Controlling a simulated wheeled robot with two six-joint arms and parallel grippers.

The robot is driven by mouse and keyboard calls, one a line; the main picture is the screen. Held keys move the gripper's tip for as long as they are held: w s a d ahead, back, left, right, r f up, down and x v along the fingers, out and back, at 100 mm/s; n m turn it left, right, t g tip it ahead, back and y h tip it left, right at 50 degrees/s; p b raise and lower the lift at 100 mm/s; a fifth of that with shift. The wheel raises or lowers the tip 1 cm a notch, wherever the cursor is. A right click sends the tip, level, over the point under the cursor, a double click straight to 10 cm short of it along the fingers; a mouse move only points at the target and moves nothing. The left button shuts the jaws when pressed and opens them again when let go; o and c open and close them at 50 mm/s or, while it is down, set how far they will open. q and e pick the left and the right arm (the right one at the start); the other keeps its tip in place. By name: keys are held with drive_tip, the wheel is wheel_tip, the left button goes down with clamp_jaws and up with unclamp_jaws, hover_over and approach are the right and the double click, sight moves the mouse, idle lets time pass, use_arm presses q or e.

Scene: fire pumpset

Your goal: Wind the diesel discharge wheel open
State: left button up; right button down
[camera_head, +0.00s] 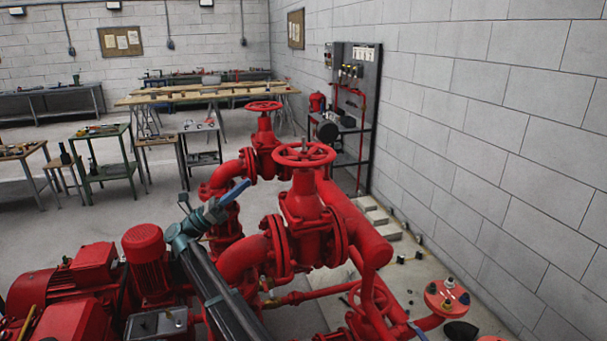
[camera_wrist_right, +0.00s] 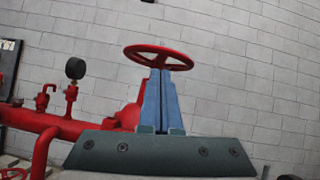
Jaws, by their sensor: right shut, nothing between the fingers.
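Two red handwheels stand on red gate valves in the head view: a nearer, larger one (camera_head: 304,153) and a farther one (camera_head: 264,106). No label shows which is the diesel discharge wheel. My right gripper (camera_head: 246,184) is left of the nearer valve, below its wheel's level, its blue fingers pointing up and right. In the right wrist view a red handwheel (camera_wrist_right: 158,48) lies beyond the fingertips (camera_wrist_right: 160,72), which overlap its lower rim in the picture; contact cannot be told. The right fingers are shut together and empty. My left gripper is out of view.
Red pipes and flanges (camera_head: 280,245) crowd below the right gripper. A red motor (camera_head: 145,250) stands to its left. A pressure gauge (camera_wrist_right: 75,68) rises from a red pipe at left in the wrist view. A block wall (camera_head: 500,130) bounds the right side.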

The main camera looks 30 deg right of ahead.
wheel_tip(320, 180, down, 2)
drive_tip(key=s+d+m+g+y, duration=0.1)
drive_tip(key=s+m+g+y, duration=0.15)
drive_tip(key=m+g, duration=0.2)
drive_tip(key=p, duration=0.6)
approach(304, 156)
drive_tip(key=shift+n, duration=0.25)
drive_tip(key=s+d, duration=0.1)
drive_tip(key=s+d+r, duration=0.1)
drive_tip(key=s, duration=0.1)
drive_tip(key=s+d, duration=0.1)
drive_tip(key=shift+s+r, duration=0.3)
drive_tip(key=shift+s+d+r+h+p, duration=0.15)
drive_tip(key=shift+d+r+h+p, duration=0.15)
drive_tip(key=shift+d, duration=0.25)
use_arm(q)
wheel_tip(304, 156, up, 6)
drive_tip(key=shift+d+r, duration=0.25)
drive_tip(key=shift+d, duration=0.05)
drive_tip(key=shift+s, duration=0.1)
use_arm(e)
drive_tip(key=shift+s, duration=0.1)
drive_tip(key=shift+s+d+n+t+h, duration=0.15)
drive_tip(key=shift+n+t+h, duration=0.2)
drive_tip(key=shift+n+t, duration=0.8)
drive_tip(key=shift+t, duration=0.7)
